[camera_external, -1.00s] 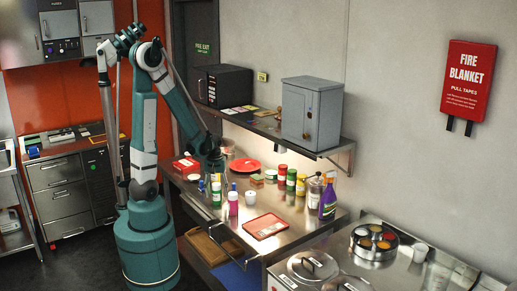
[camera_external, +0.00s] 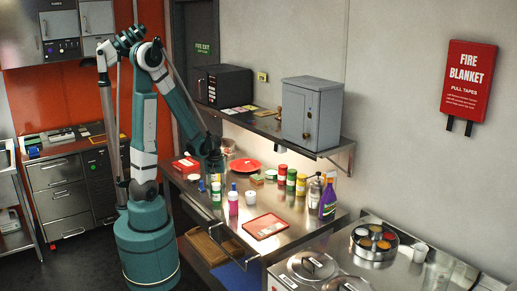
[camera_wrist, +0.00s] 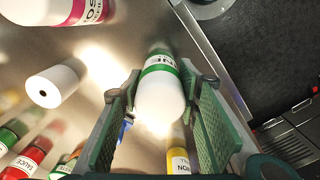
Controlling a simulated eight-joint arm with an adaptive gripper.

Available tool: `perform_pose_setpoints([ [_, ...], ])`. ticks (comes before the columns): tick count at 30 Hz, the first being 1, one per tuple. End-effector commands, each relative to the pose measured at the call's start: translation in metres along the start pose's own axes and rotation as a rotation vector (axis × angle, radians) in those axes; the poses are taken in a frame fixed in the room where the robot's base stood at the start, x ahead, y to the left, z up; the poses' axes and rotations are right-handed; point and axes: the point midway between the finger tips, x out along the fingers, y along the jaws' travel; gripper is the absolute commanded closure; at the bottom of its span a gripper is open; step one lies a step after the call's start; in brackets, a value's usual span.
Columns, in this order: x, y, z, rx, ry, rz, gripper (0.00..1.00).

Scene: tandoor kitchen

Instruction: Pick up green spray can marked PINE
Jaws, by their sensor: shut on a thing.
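The green spray can (camera_wrist: 160,90) is between the two fingers of my gripper (camera_wrist: 160,110) in the wrist view. In the external view the can (camera_external: 216,196) stands upright below my gripper (camera_external: 214,178), near the left front part of the steel table. Whether its base touches the table cannot be told.
A pink bottle (camera_external: 233,206) and a white roll (camera_external: 250,198) stand just right of the can. A red tray (camera_external: 265,226) lies further right. Several jars (camera_external: 291,180) and a purple spray bottle (camera_external: 328,203) stand behind. A shelf (camera_external: 265,125) overhangs the back.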

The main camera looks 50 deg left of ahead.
Motion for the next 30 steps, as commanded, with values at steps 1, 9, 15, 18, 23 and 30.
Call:
perform_pose_setpoints([
  [1,0.0,0.0,0.0,0.0,0.0,0.0,0.85],
  [9,-0.002,0.0,0.0,0.0,0.0,0.0,0.85],
  [15,-0.01,0.0,0.0,0.0,0.0,0.0,0.85],
  [18,-0.016,0.0,0.0,0.0,0.0,0.0,0.85],
  [23,-0.03,0.0,0.0,0.0,0.0,0.0,0.85],
  [30,-0.057,0.0,0.0,0.0,0.0,0.0,0.85],
])
